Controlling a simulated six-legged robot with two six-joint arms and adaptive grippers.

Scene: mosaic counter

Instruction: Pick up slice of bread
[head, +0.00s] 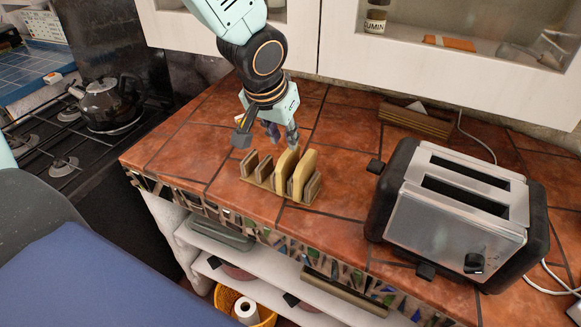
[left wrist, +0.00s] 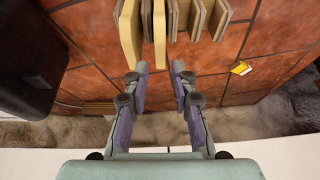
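Two pale yellow slices of bread stand upright in a wooden rack (head: 263,184) on the tiled counter. One slice (head: 286,172) is near the rack's middle and the other slice (head: 304,170) is to its right. My left gripper (head: 268,137) is open and empty, above and behind the rack. In the left wrist view, the open fingers (left wrist: 160,70) point at the rack, and the near end of one slice (left wrist: 160,35) lines up between the fingertips. The other slice (left wrist: 130,30) is to its left. I cannot tell the remaining depth. My right gripper is not in view.
A silver and black toaster (head: 455,215) stands to the right of the rack. A stove with a dark kettle (head: 108,104) is at left.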

